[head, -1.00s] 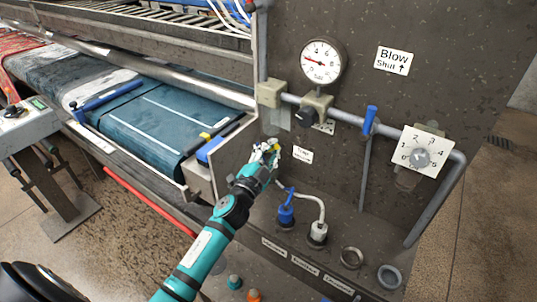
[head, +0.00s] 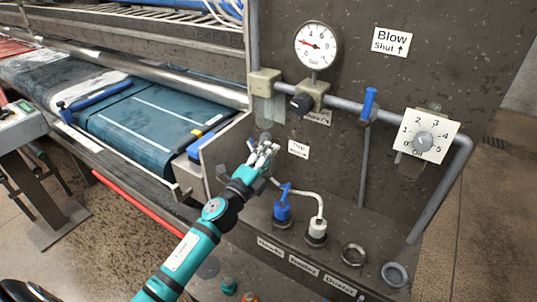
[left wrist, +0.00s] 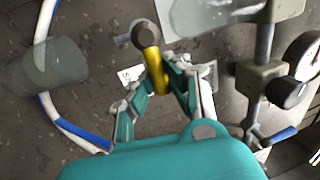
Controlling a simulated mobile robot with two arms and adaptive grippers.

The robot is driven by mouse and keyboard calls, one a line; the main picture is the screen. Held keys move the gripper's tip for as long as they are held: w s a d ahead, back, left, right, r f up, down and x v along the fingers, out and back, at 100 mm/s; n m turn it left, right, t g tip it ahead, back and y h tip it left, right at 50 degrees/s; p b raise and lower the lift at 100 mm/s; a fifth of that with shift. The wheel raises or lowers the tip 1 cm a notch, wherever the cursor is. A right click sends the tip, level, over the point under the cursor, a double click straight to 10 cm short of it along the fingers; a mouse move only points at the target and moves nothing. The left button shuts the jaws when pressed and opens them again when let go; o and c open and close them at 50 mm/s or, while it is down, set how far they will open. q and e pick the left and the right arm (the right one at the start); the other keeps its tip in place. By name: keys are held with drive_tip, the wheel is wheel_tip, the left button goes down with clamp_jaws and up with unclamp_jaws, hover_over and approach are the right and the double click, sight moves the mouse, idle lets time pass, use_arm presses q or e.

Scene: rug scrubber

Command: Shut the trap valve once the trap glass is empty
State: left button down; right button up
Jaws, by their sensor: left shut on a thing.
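The trap valve shows in the left wrist view as a yellow handle (left wrist: 153,70) on a round grey body (left wrist: 144,34). My left gripper (left wrist: 161,76) is shut on this handle; in the head view the left gripper (head: 264,152) is at the panel, just left of the small trap label (head: 298,149), and its fingers hide most of the handle. The trap glass (head: 270,108) is a pale, see-through piece under a beige block, just above the gripper. It also shows in the left wrist view (left wrist: 205,14). I see no clear liquid level in it. My right gripper is not in view.
Right of the gripper are a gauge (head: 317,45), a black knob (head: 301,103), a blue lever (head: 369,103) and a numbered dial (head: 423,141). Below it stand a blue plug (head: 283,207) and a white plug (head: 317,231) with a hose. The conveyor (head: 150,120) lies left.

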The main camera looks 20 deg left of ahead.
use_arm(q)
drive_tip(key=shift+f, duration=0.25)
drive_tip(key=c, duration=1.3)
unclamp_jaws()
drive_tip(key=shift+r, duration=0.1)
drive_tip(key=shift+o, duration=0.2)
drive_tip(key=v, duration=1.2)
drive_tip(key=b+v, duration=0.2)
drive_tip(key=v, duration=0.7)
